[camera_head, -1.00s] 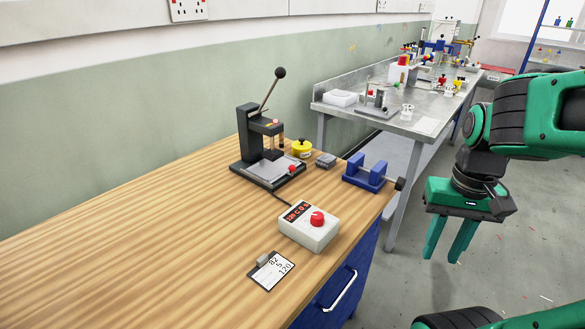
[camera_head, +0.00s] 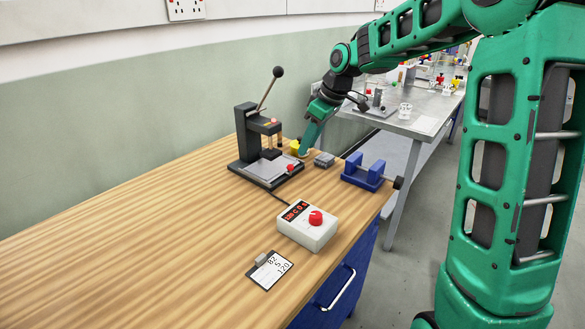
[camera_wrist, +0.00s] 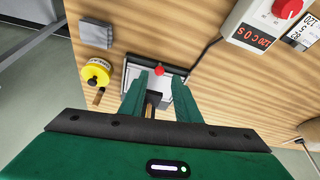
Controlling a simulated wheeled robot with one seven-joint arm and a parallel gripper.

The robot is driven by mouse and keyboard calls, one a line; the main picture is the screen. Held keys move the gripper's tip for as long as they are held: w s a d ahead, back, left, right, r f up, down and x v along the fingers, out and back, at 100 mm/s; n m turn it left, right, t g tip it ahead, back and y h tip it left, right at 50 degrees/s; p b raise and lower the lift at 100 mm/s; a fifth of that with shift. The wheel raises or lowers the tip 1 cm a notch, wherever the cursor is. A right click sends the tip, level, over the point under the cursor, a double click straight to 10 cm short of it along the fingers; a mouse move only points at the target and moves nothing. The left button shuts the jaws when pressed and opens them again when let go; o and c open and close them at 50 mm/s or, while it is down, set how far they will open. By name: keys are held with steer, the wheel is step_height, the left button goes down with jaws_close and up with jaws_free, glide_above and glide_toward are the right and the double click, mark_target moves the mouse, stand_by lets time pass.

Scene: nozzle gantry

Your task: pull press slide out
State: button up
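The black press (camera_head: 245,135) stands on the wooden bench with its lever tilted up. Its slide (camera_head: 266,170) is a pale plate on the dark base, with a red knob (camera_head: 290,167) at the front end. My gripper (camera_head: 305,148) is beside the press's right side, pointing down. In the wrist view my gripper (camera_wrist: 160,76) has its two fingers apart with nothing between them. The red knob (camera_wrist: 159,70) shows just beyond and between the fingertips, apart from them as far as I can tell. The fingers partly hide the slide there.
A yellow round pot (camera_wrist: 95,72) and a grey block (camera_wrist: 96,33) stand near the press. A blue stand (camera_head: 365,173) is at the bench's right edge. A white control box (camera_head: 307,228) and a card (camera_head: 270,270) lie in front. The bench's left is clear.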

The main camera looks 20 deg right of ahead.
mark_target(292, 165)
steer(key=x, duration=0.7)
steer(key=w+x, duration=0.1)
steer(key=x, duration=0.3)
steer(key=shift+w+a+r, duration=0.1)
steer(key=shift+a, duration=0.3)
steer(key=shift+c, duration=0.3)
steer(key=shift+d, duration=0.1)
jaws_close()
